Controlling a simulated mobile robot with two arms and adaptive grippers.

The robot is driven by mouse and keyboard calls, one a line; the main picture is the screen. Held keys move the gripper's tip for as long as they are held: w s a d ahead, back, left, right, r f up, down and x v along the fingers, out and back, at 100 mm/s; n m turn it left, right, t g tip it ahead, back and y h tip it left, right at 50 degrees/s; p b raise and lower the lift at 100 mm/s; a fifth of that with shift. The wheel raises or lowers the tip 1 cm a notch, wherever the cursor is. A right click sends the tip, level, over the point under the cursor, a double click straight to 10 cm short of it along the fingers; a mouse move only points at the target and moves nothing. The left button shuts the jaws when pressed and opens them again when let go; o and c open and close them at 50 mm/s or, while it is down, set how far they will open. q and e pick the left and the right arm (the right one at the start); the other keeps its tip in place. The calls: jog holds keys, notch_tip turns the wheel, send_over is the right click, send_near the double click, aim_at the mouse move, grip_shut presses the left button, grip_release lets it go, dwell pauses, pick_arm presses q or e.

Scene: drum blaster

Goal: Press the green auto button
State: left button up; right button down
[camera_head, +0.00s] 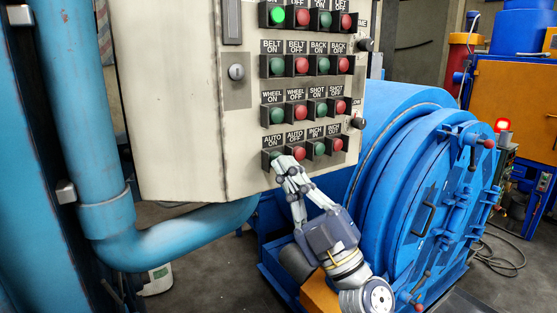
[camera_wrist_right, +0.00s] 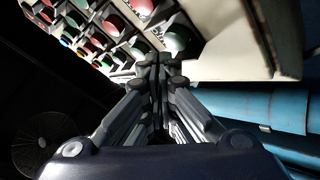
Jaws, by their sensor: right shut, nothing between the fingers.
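The green auto button (camera_head: 275,155) sits under the "AUTO ON" label, at the left end of the bottom row on the control panel (camera_head: 185,100). My right gripper (camera_head: 281,163) is shut and empty, with its fingertips at this button and covering its lower part. In the right wrist view, the shut fingertips (camera_wrist_right: 160,62) point up at the panel, just below a pale green button (camera_wrist_right: 175,40). I cannot tell whether the fingertips touch the button or are slightly short of it. My left gripper is not in view.
A red "AUTO OFF" button (camera_head: 298,152) is close to the right. Several rows of red and green buttons are above, and the top-left green one (camera_head: 277,16) is lit. A blue pipe (camera_head: 85,110) stands at left. The blue drum (camera_head: 430,200) is at right.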

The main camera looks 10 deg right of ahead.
dwell(0.4)
jog(key=shift+w+a, duration=0.15)
jog(key=shift+w, duration=0.3)
